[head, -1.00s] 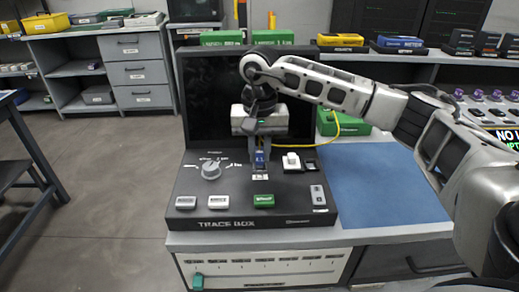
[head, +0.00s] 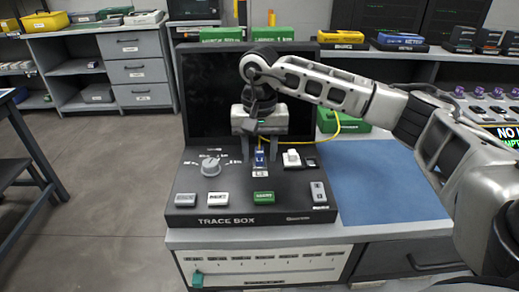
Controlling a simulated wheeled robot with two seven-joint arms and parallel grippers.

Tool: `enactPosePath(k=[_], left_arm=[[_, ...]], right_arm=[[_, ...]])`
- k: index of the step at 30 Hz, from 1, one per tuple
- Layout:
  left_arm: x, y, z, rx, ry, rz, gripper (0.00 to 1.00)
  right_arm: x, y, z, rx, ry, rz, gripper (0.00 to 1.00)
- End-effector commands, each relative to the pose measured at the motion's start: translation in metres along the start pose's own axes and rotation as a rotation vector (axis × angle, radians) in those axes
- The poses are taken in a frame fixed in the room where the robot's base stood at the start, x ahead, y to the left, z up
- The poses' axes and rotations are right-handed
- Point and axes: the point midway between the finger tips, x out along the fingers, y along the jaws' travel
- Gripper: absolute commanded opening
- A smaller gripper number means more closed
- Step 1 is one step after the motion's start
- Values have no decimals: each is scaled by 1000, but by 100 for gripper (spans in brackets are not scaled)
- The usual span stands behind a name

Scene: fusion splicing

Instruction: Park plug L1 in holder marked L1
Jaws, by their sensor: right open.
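A small blue plug (head: 260,157) with white lettering that looks like L1 stands on the sloped top of the black Trace Box (head: 284,217). A small white label (head: 260,174) sits just below it, too small to read surely. My right gripper (head: 260,142) points down directly above the plug, close to its top. It is open; its fingers are small and dark here, and I cannot tell whether they touch the plug. I cannot make out a holder marked L1 with certainty. My left gripper is not in view.
The box carries a knob (head: 211,168), a white switch (head: 291,158), and a green button (head: 263,198). A dark screen (head: 208,95) rises behind. A white panel (head: 265,266) below has small labels and a teal piece (head: 197,279). The blue mat (head: 385,190) at right is clear.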

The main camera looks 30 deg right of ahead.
Motion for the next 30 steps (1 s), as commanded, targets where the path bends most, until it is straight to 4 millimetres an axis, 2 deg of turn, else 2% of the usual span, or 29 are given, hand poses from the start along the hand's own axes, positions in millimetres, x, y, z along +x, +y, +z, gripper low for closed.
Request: enactPosePath(k=[5,15,20,24,30], left_arm=[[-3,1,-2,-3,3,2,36],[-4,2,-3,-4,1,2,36],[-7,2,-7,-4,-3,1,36],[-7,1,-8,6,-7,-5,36],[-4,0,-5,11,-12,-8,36]], right_arm=[[-30,-1,-1,0,5,-5,43],[-113,-1,0,-1,4,-3,43],[-144,0,0,0,4,-1,43],[-157,0,0,0,2,0,43],[-160,0,0,1,-1,0,43]])
